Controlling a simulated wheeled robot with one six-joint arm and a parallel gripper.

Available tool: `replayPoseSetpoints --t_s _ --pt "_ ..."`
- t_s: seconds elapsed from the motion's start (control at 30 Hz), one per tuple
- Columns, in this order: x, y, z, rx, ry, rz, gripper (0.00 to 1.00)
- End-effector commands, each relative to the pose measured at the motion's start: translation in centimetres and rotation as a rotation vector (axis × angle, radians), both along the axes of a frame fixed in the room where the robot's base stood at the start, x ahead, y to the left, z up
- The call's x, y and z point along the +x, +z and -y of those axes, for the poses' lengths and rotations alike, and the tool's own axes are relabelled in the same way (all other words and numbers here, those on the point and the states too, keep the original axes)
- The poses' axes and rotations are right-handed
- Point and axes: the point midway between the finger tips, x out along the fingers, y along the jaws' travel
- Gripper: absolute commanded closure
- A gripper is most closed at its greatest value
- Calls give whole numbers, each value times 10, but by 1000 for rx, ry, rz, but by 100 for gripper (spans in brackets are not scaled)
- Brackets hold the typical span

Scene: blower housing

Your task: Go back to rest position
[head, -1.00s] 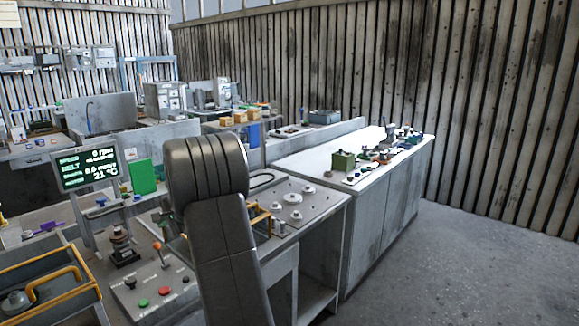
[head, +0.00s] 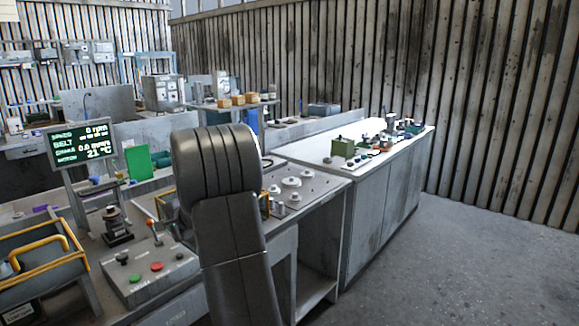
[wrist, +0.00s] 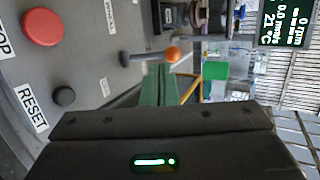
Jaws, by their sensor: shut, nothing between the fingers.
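My gripper (wrist: 158,84) shows in the wrist view as two green fingers close together beyond its dark body. The fingers are shut with nothing between them. They are over the control box, near a lever with an orange knob (wrist: 172,54). A red button (wrist: 42,27) marked STOP and a black button (wrist: 63,96) marked RESET lie to the left in that view. In the head view my dark arm stands upright in the middle, and my gripper is hidden behind it. The control box (head: 150,288) is just left of the arm.
A display (head: 80,142) reading 0 rpm stands behind the control box, with a green block (head: 138,162) beside it. A yellow-edged tray (head: 88,272) is at the lower left. A white-topped bench (head: 310,152) holds small parts. Grey floor (head: 460,265) is clear at the right.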

Motion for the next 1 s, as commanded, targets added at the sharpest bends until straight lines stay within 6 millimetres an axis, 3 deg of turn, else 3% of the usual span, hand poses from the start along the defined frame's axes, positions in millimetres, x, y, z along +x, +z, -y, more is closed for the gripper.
replayPoseSetpoints --t_s 1.0 --pt "-12 -19 15 172 -1 148 100"
